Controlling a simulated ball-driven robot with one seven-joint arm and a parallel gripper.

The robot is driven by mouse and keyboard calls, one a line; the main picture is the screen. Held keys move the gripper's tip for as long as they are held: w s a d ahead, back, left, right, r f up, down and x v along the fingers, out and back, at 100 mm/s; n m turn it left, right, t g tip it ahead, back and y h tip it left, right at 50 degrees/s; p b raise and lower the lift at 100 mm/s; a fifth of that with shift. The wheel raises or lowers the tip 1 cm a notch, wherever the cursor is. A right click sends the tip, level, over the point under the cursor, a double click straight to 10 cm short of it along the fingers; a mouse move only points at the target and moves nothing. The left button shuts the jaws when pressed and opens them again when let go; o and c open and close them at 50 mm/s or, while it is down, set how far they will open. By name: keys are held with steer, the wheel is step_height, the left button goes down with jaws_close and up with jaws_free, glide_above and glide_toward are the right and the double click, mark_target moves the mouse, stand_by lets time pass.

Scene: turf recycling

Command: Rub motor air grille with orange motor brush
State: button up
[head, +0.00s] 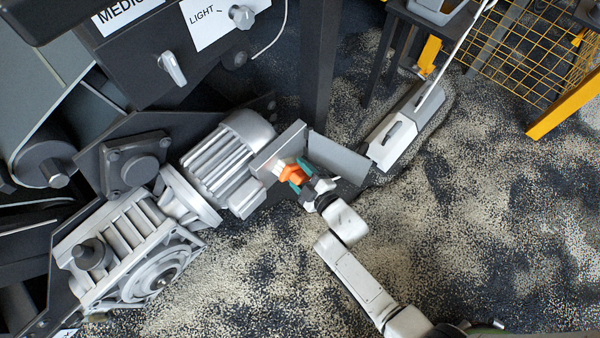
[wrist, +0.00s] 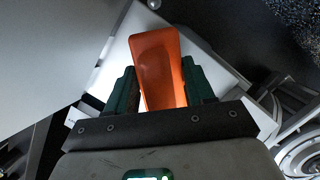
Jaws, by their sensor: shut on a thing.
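The orange motor brush (head: 291,175) is held in my gripper (head: 300,178), close to the end of the grey finned motor (head: 228,150). In the wrist view the brush's orange handle (wrist: 158,65) stands between the two dark green fingers of my gripper (wrist: 161,88), which are shut on it. The brush's far end and bristles are hidden. The motor's air grille is not clearly visible; a light grey plate (head: 277,150) stands at the motor's end. I cannot tell whether the brush touches it.
A second grey plate (head: 338,158) stands just behind my gripper. A dark upright post (head: 318,65) rises behind. A gearbox (head: 130,245) joins the motor at lower left. Speckled turf floor (head: 480,230) is open at right.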

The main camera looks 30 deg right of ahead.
steer(key=shift+s+r+p, duration=0.1)
steer(key=shift+r+p, duration=1.55)
steer(key=shift+r, duration=0.35)
steer(key=shift+f+b, duration=0.1)
steer(key=shift+b, duration=0.25)
steer(key=f+b, duration=0.3)
steer(key=b, duration=0.1)
steer(key=shift+w+a+f, duration=0.1)
steer(key=shift+w+f, duration=0.25)
steer(key=shift+f, duration=0.05)
steer(key=shift+r, duration=0.1)
steer(key=shift+s+p, duration=0.45)
steer(key=shift+s, duration=0.05)
steer(key=shift+s+d+p, duration=0.25)
steer(key=shift+s+d, duration=0.05)
steer(key=shift+s, duration=0.5)
steer(key=shift+s+d+p, duration=0.3)
steer(key=shift+s+d, duration=0.05)
steer(key=shift+s, duration=0.45)
steer(key=shift+s+d+p, duration=0.25)
steer(key=shift+s+d, duration=0.05)
steer(key=shift+s, duration=0.5)
steer(key=shift+s, duration=0.15)
